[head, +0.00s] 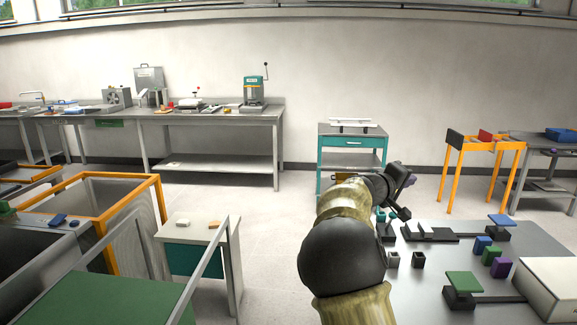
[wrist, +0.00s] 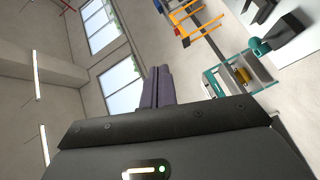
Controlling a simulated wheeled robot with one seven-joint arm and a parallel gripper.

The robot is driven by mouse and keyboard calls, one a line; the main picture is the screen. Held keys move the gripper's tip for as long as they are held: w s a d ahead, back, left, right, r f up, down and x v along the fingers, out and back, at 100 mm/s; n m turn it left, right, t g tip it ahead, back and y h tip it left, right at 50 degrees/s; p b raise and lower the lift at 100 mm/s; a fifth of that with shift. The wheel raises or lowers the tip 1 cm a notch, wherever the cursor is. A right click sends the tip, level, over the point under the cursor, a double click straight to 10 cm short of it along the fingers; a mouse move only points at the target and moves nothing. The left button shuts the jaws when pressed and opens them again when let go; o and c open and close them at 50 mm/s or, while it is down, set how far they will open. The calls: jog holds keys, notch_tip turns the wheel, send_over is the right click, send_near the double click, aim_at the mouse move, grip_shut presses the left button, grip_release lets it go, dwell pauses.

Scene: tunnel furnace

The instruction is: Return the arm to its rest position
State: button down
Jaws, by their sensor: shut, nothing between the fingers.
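My arm (head: 345,250) rises from the bottom of the head view, bent, and reaches forward over the left edge of the grey work table (head: 420,290). Its dark wrist end (head: 398,178) shows beyond the forearm, at the table's far left corner. My gripper (wrist: 159,72) shows in the wrist view with its two fingers together and nothing between them. The fingertips are hard to make out in the head view. The wrist view is tilted and looks toward the wall, windows and ceiling.
Blocks, including a green one (head: 491,256) and a purple one (head: 501,268), stand on the grey table beside a white box (head: 551,283). A teal-framed cart (head: 352,143) stands behind my arm. An orange-framed bin (head: 128,225) and a small desk (head: 200,231) are left. Floor between is clear.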

jog(key=s+a+f+m+g+y, duration=0.15)
jog(key=s+f+g+y, duration=0.45)
jog(key=s+f, duration=0.9)
jog(key=s+a+f+m+y, duration=0.1)
jog(key=s+a+f+y, duration=0.1)
jog(key=s+a+f, duration=0.4)
jog(key=s+a+f+m+g+y, duration=0.1)
jog(key=s+a+f+y, duration=0.2)
jog(key=s, duration=0.6)
jog(key=s+a+f+y, duration=0.2)
jog(key=s+a+f, duration=0.1)
jog(key=s+a, duration=0.35)
notch_tip(320, 180, down, 14)
jog(key=b, duration=1.5)
notch_tip(320, 180, up, 38)
jog(key=p, duration=3.8)
jog(key=shift+d+r+p, duration=0.15)
jog(key=shift+d+p, duration=0.15)
jog(key=shift+p, duration=0.05)
jog(key=shift+w, duration=0.1)
